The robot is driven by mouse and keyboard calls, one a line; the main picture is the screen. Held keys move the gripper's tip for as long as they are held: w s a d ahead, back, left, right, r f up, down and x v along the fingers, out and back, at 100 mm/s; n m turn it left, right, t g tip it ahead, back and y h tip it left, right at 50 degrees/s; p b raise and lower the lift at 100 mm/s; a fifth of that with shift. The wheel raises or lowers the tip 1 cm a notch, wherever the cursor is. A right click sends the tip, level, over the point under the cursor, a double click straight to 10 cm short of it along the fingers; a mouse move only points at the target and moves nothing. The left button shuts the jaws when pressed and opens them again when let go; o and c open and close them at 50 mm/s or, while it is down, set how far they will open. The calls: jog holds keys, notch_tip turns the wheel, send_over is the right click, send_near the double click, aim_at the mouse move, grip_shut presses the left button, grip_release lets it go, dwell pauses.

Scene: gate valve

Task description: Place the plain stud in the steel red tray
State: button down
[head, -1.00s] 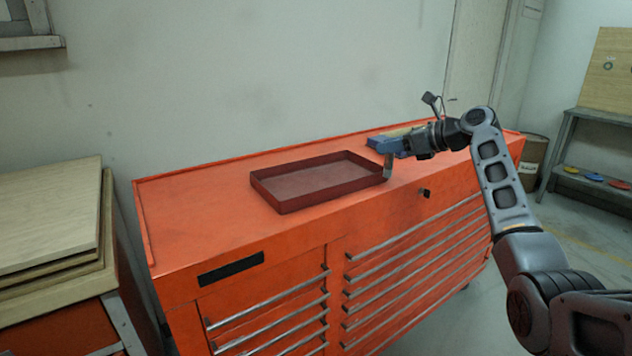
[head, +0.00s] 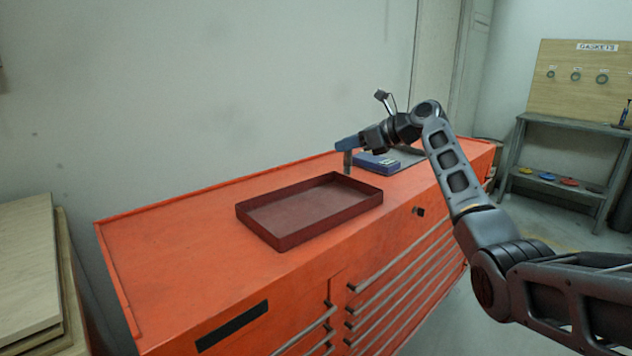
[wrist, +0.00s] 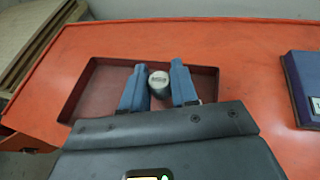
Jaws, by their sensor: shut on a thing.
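The plain stud (head: 347,161) is a short grey metal cylinder. My gripper (head: 348,143) has blue fingers and is shut on it, with the stud hanging down upright. In the wrist view, the stud's pale round end (wrist: 159,78) shows between the two fingers (wrist: 159,92). The steel red tray (head: 325,227) is a shallow dark red rectangle on the orange cabinet, and its floor looks empty. In the head view, the stud is above the cabinet near the tray's back right corner. In the wrist view, the tray (wrist: 90,92) lies behind and left of the fingers.
The orange cabinet top (head: 170,222) is clear left of the tray. A blue case (head: 378,163) lies to the tray's right, behind my gripper; it also shows in the wrist view (wrist: 304,85). A wall runs along the back. A grey shelf unit (head: 565,165) stands far right.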

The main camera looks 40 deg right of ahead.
jog(key=shift+w+a+f+p, duration=0.2)
jog(key=shift+w+a+f, duration=0.35)
jog(key=shift+a+f, duration=0.7)
jog(key=shift+w+a+f+p, duration=0.2)
jog(key=shift+w+a+f, duration=0.55)
jog(key=shift+f, duration=0.75)
jog(key=shift+w+a+f+p, duration=0.2)
jog(key=shift+w+a+f, duration=0.2)
jog(key=shift+a+f, duration=0.9)
jog(key=shift+d+f, duration=0.1)
jog(key=shift+f, duration=0.05)
jog(key=c, duration=0.9)
grip_release()
jog(key=shift+f, duration=0.1)
jog(key=shift+o, duration=0.2)
jog(key=shift+s+d+r, duration=0.1)
jog(key=shift+s+r, duration=0.1)
jog(key=v, duration=1.1)
jog(key=shift+s+b, duration=0.35)
jog(key=shift+b, duration=0.1)
jog(key=shift+r, duration=0.15)
